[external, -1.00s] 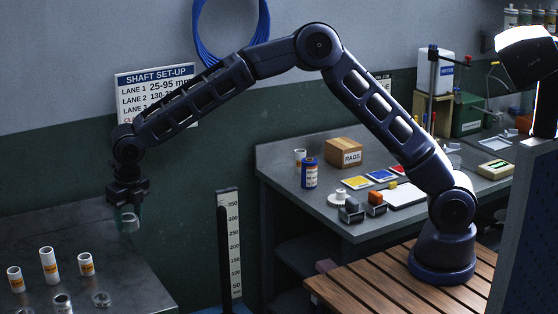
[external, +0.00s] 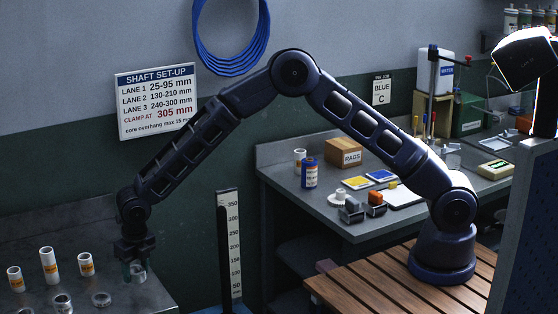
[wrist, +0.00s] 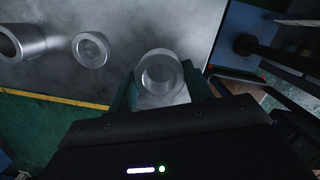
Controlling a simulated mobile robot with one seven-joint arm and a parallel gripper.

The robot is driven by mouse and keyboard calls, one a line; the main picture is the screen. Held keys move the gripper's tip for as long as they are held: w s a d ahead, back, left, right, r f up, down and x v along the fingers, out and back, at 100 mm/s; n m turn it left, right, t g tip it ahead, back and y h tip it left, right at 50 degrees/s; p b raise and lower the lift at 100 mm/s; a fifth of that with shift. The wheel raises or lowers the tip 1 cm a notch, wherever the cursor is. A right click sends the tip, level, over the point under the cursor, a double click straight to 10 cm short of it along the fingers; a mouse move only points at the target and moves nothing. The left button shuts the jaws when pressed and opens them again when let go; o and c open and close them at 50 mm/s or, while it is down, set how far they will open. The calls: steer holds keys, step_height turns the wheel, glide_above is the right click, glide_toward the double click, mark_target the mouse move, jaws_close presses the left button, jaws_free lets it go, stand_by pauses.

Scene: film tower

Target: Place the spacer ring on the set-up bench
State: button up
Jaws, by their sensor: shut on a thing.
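My gripper (external: 135,267) is at the left in the external view, low over the right part of the set-up bench (external: 130,299). It is shut on a spacer ring (wrist: 161,78), a short pale metal ring with an open bore. In the wrist view the ring sits between the two green fingers. In the external view the ring (external: 138,277) hangs just under the fingers. I cannot tell whether it touches the bench top.
Another short ring (external: 101,299) and a grey metal tube (external: 62,303) stand on the bench, left of my gripper. Several white tubes with orange labels (external: 48,265) stand farther left. A height scale (external: 236,250) stands right of the bench. Bare bench surface surrounds the held ring.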

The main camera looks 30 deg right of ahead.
mark_target(138, 292)
steer(key=shift+f, duration=2.1)
steer(key=shift+f, duration=0.15)
steer(key=o, duration=1)
steer(key=r, duration=0.4)
steer(key=s+r, duration=0.1)
steer(key=r, duration=0.7)
steer(key=shift+s+d+r, duration=0.1)
steer(key=shift+s+d, duration=0.25)
steer(key=shift+d, duration=0.05)
